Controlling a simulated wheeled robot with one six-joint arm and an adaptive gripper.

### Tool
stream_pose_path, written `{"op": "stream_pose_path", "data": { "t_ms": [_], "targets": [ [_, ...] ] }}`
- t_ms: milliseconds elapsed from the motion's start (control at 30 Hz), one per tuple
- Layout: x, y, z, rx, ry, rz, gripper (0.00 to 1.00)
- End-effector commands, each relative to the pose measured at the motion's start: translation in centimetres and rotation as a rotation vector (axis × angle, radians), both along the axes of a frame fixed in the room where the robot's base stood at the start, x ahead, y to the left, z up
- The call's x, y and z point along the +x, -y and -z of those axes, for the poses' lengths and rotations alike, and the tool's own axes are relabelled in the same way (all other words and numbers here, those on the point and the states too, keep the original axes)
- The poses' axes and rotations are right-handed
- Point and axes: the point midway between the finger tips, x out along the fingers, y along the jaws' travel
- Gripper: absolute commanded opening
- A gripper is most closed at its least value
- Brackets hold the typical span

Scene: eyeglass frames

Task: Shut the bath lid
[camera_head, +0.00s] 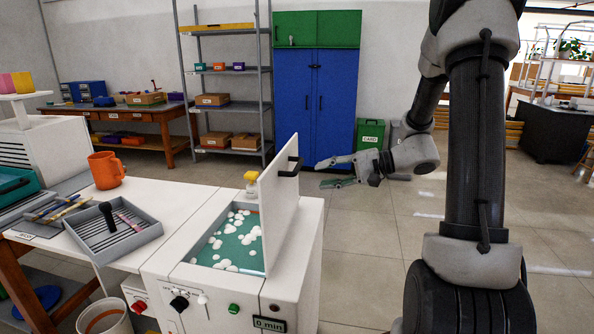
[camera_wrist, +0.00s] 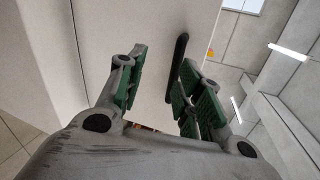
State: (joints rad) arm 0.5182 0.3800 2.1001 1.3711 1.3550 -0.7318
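The bath lid (camera_head: 279,215) is a white panel standing upright and open along the right side of the bath (camera_head: 228,242). The bath shows teal liquid with white foam. A black handle (camera_head: 290,167) sits near the lid's top. My gripper (camera_head: 324,175) is to the right of the lid, its fingers pointing left toward the handle and apart, with nothing held. In the wrist view, the green-padded fingers (camera_wrist: 163,65) are spread in front of the white lid (camera_wrist: 120,25). The black handle (camera_wrist: 177,60) shows near the right finger, with no clear contact.
The bath stands in a white cabinet with knobs and a "0 min" display (camera_head: 270,324). A grey tray (camera_head: 112,228) and orange mug (camera_head: 106,170) are on the bench at left. Floor right of the cabinet is clear.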

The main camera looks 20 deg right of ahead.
Motion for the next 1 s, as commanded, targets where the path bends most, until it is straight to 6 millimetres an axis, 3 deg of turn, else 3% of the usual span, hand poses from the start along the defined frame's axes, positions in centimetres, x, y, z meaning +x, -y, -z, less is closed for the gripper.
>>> {"op": "stream_pose_path", "data": {
  "t_ms": [33, 133, 267, 600, 1000],
  "targets": [
    [0.9, -0.2, -1.2, 0.013, 0.070, 0.011, 0.35],
    [1.2, -0.6, -2.0, 0.008, 0.153, -0.002, 0.35],
    [1.6, -1.5, -1.8, -0.005, 0.177, -0.013, 0.35],
    [4.2, -6.1, -0.5, -0.006, 0.173, -0.014, 0.35],
    [4.9, -7.2, -0.3, -0.008, 0.173, -0.012, 0.35]
  ]
}}
